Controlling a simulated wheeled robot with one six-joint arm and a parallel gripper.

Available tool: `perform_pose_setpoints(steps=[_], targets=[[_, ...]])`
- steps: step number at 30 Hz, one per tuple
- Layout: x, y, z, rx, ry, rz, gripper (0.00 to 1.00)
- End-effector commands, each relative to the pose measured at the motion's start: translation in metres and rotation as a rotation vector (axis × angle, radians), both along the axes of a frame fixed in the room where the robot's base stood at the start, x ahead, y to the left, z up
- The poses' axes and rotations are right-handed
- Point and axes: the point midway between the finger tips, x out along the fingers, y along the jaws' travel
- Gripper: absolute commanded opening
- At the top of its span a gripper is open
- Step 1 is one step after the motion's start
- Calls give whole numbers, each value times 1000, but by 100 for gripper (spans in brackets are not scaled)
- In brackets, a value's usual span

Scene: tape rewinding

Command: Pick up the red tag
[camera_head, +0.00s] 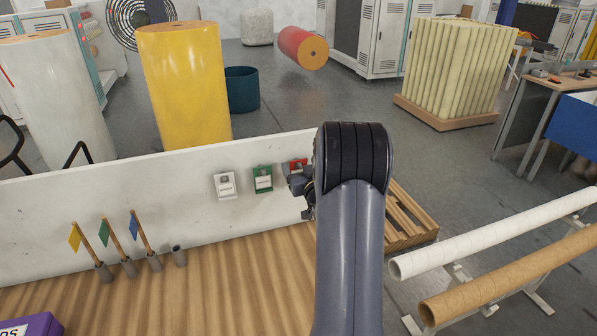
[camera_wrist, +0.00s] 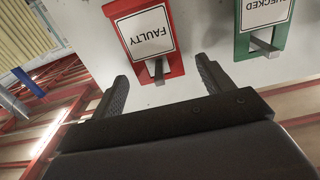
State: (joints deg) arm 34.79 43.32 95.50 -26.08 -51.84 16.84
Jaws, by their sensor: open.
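The red tag (camera_wrist: 177,69) has a white label reading "FAULTY", upside down in the wrist view, and hangs on the white panel by a small metal hook or clip. In the head view the red tag (camera_head: 297,165) is partly hidden by my arm. My gripper (camera_wrist: 164,72) is open, its two dark fingers on either side of the lower part of the tag in the wrist view. I cannot tell whether they touch the panel. In the head view my gripper is mostly hidden behind my arm.
A green "CHECKED" tag (camera_head: 263,179) hangs beside the red one, and a white tag (camera_head: 225,185) hangs farther left. The white panel (camera_head: 120,205) stands behind a wooden bench top (camera_head: 215,285). Small flags (camera_head: 104,231) stand in holders on the left. Long rolls (camera_head: 490,238) lie at right.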

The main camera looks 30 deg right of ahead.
Motion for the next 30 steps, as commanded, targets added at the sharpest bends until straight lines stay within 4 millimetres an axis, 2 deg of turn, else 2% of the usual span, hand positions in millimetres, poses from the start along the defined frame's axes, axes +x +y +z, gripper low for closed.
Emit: perform_pose_setpoints(steps=[9,27,30], targets=[[6,-1,-1,0,0,0,75],[5,-1,0,0,0,0,28],[5,-1,0,0,0,0,28]])
